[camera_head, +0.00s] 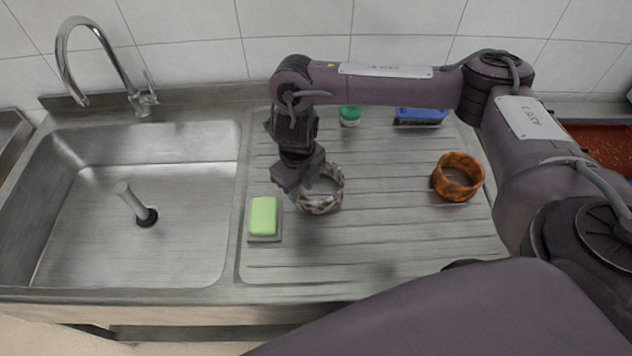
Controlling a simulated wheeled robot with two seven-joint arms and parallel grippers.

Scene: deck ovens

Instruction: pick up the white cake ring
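The white cake ring (334,201), whitish with dark mottling, stands on the ribbed steel drainboard in the middle of the view. My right gripper (298,188) points down at the ring's left side and overlaps part of its rim in the picture. The fingertips are dark and partly hidden, so I cannot tell whether they are apart, closed or touching the ring. An orange-brown ring (458,197) sits apart to the right on the drainboard. My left gripper is not in view.
A green sponge on a small dish (264,218) lies close to the left of the gripper. A green-topped container (350,115) and a blue brush-like item (420,116) stand behind. The sink (190,180) with its tap (95,50) is left. The drainboard's front is clear.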

